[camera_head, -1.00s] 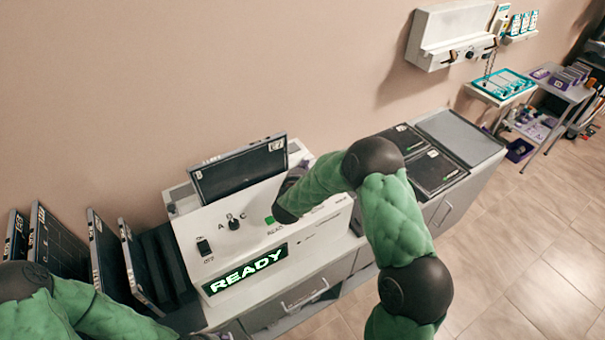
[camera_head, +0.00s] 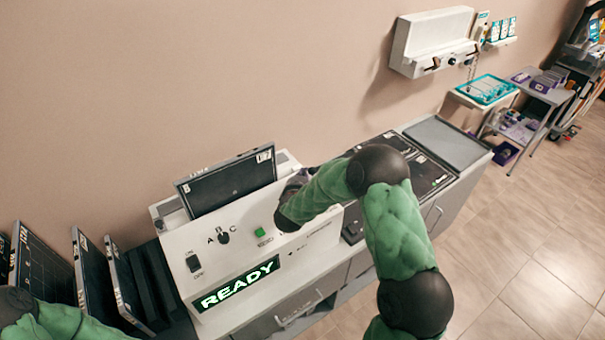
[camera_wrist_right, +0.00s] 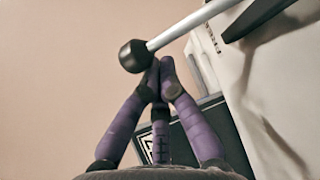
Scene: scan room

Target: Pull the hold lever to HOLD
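The hold lever (camera_wrist_right: 190,30), a pale rod with a black ball knob (camera_wrist_right: 133,56), crosses the top of the right wrist view. In the head view my right forearm hides it. My right gripper (camera_wrist_right: 160,66) has its purple fingers drawn together, tips just below the rod and beside the knob. I see nothing between the tips; I cannot tell if they touch the lever. In the head view the right gripper (camera_head: 297,182) is mostly hidden at the white console's (camera_head: 215,262) right end. The console display (camera_head: 236,283) reads READY. My left gripper is out of view.
The console has an on/off switch (camera_head: 193,263), an A-B-C knob (camera_head: 223,238) and a green button (camera_head: 260,232). A dark panel (camera_head: 228,184) stands in its top. Dark panels (camera_head: 125,285) stand at left.

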